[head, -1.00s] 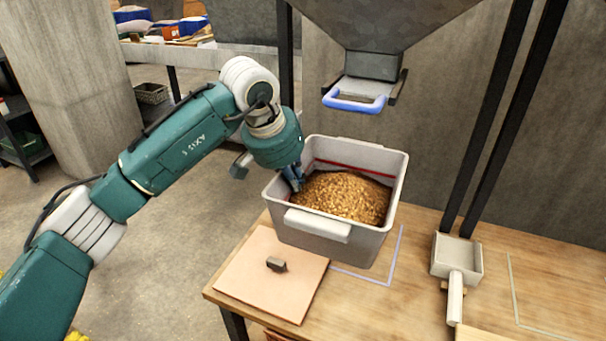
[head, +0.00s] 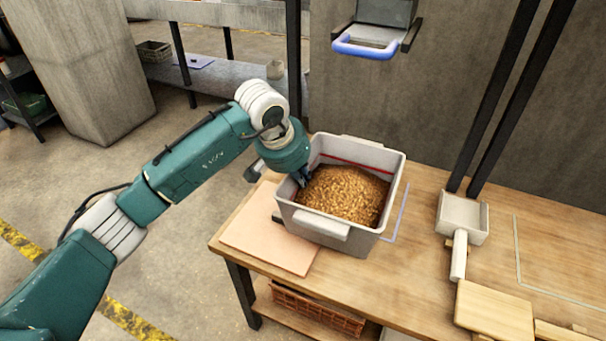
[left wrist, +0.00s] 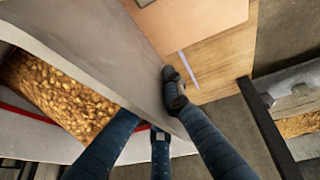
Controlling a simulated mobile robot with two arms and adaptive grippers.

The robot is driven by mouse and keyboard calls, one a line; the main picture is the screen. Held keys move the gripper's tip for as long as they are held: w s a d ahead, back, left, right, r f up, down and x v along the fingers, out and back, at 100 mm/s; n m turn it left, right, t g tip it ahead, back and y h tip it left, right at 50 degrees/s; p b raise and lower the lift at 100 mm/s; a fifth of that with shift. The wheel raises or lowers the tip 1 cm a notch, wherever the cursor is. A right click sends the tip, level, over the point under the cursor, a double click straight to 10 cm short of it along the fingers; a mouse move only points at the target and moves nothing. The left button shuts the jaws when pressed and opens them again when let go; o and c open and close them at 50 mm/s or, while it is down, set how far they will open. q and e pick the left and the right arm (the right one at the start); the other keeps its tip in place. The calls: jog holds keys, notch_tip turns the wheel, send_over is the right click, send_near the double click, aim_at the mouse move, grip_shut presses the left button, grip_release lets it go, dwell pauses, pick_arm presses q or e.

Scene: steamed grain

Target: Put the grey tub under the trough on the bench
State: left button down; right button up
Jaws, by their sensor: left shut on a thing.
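The grey tub (head: 330,235), full of golden grain, is over the front left of the bench (head: 420,285). It overlaps the pinkish board and covers part of a pale lavender outline (head: 401,212). I cannot tell whether its base touches the bench. My left gripper (head: 304,180) is shut on the tub's left wall. In the left wrist view one finger shows outside the tub wall (left wrist: 120,65); the other's tip is hidden. A grey outlet with a blue handle (head: 364,48), seemingly the trough's bottom, hangs above and behind the tub. My right gripper is out of view.
The pinkish board (head: 265,240) has a dark knob, partly hidden by the tub. A white scoop (head: 461,220) and a wooden block (head: 494,312) lie to the right. Dark posts (head: 515,100) rise behind the scoop. A reddish basket (head: 315,305) sits below the bench.

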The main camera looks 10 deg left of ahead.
aim_at(306, 195)
pick_arm(q)
jog(key=shift+x, duration=0.8)
jog(key=shift+s+f, duration=0.1)
jog(key=shift+f, duration=0.3)
jog(key=c, duration=2.2)
grip_release()
jog(key=shift+s+a+f, duration=0.2)
jog(key=shift+f, duration=0.25)
jog(key=o, duration=0.3)
jog(key=shift+s+r, duration=0.1)
jog(key=shift+r, duration=0.05)
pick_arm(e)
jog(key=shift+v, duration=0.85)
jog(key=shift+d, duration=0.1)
